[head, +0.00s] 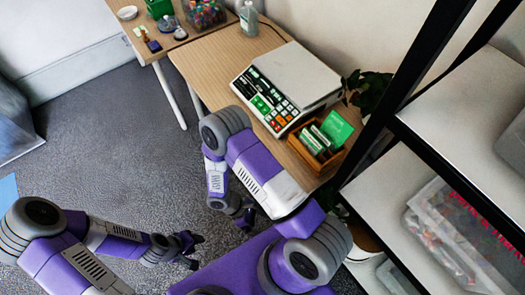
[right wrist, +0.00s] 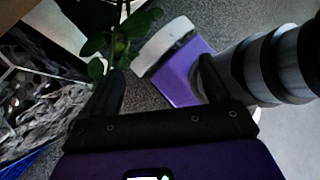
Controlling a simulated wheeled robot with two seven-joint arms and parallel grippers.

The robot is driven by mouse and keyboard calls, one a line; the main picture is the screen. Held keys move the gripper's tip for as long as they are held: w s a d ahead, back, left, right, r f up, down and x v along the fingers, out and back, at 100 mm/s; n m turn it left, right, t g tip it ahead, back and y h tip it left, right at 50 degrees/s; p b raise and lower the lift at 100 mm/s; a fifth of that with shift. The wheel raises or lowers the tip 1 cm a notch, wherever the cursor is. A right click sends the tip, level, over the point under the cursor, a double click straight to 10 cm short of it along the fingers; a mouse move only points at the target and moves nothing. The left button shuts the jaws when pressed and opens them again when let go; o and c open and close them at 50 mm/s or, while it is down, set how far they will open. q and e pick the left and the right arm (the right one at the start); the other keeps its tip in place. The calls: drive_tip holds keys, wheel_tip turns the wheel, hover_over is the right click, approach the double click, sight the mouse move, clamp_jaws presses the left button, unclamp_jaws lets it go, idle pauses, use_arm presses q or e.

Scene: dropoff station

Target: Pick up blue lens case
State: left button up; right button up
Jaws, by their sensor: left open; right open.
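A small dark blue item (head: 153,46), which looks like the blue lens case, lies near the front edge of the far wooden table (head: 190,38) in the head view. It is too small to make out in detail. My left gripper (head: 190,250) is open and empty over the grey floor, low in the head view. My right gripper (head: 246,216) is open beside the nearer table, below my bent right arm. Its two fingers also show in the right wrist view (right wrist: 160,88), with nothing held between them. Both grippers are far from the blue item.
Around the blue item stand a white bowl (head: 127,12), a green box (head: 160,8) and a jar of colourful pieces (head: 205,14). The nearer table holds a scale (head: 285,85) and a wooden box (head: 316,148). A black-framed shelf (head: 430,200) stands right.

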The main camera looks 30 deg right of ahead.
drive_tip(key=w+r+n+t+h+b, duration=0.1)
drive_tip(key=w+r+n+t+h, duration=0.4)
drive_tip(key=w, duration=0.4)
drive_tip(key=w+r+n+t+h+b, duration=0.1)
drive_tip(key=w+r+n+t+h, duration=0.3)
drive_tip(key=w+t+h, duration=0.4)
drive_tip(key=shift+g+y, duration=0.4)
drive_tip(key=shift+g, duration=0.3)
drive_tip(key=x, duration=1.2)
drive_tip(key=shift+w+d+f, duration=0.1)
drive_tip(key=shift+w+f, duration=0.05)
drive_tip(key=shift+w, duration=0.3)
drive_tip(key=shift+c, duration=0.2)
drive_tip(key=c, duration=1.1)
